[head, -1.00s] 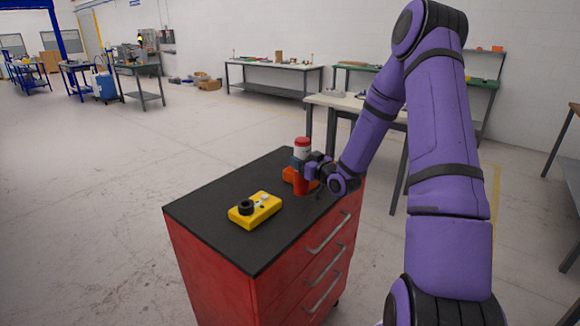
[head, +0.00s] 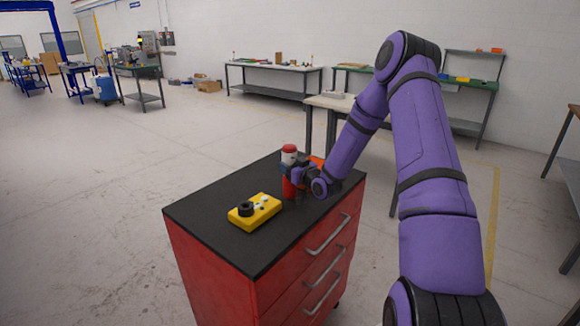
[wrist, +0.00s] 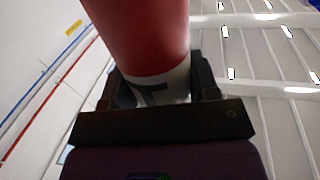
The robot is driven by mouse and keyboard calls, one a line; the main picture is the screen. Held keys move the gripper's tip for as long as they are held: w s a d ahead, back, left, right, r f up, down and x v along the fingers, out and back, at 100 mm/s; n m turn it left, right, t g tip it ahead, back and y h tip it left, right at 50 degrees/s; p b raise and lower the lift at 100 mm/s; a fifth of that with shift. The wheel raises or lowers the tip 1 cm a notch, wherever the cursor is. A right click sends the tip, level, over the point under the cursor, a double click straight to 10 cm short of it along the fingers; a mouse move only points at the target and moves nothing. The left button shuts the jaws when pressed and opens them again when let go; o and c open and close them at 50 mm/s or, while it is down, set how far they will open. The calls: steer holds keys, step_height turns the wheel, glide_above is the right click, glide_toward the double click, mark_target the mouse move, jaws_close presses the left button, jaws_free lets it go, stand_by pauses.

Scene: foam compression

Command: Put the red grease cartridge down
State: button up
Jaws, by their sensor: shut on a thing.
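The red grease cartridge (head: 289,187) is upright, with a red cap and a pale band near its top. My gripper (head: 287,170) is shut around its middle, from the right side. The cartridge is over the black top of the red drawer cabinet (head: 205,208); I cannot tell whether its base touches the top. In the wrist view the cartridge (wrist: 145,40) fills the upper middle, red above a white label with dark print, between the two fingers of my gripper (wrist: 155,85).
A yellow box (head: 255,212) with a black round part lies on the cabinet top, left of the cartridge. An orange object (head: 317,161) is partly hidden behind my gripper. The left part of the top is clear. Workbenches stand farther back.

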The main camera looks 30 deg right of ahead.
steer(key=o, duration=1.2)
steer(key=shift+f, duration=0.1)
steer(key=s+d, duration=0.2)
steer(key=s, duration=1)
steer(key=s+a+r+g+h, duration=0.1)
steer(key=s+a+r+g, duration=0.15)
steer(key=r, duration=0.35)
steer(key=s+a+r+g+h, duration=0.2)
steer(key=a+r, duration=0.2)
steer(key=r, duration=0.2)
steer(key=s+a+r+g+h, duration=0.1)
steer(key=s+a+r+g, duration=0.15)
steer(key=r, duration=0.45)
steer(key=s+a+r+g, duration=0.2)
steer(key=s+a, duration=0.1)
steer(key=s, duration=0.5)
steer(key=s+a+r+m+g+y, duration=0.1)
steer(key=s+a+r, duration=0.2)
steer(key=s, duration=0.6)
steer(key=s+a+r+g, duration=0.2)
steer(key=s+a, duration=0.3)
steer(key=s, duration=0.4)
steer(key=shift+a+r+g+y, duration=0.15)
steer(key=shift+r+g+y, duration=0.15)
steer(key=shift+r+y, duration=0.1)
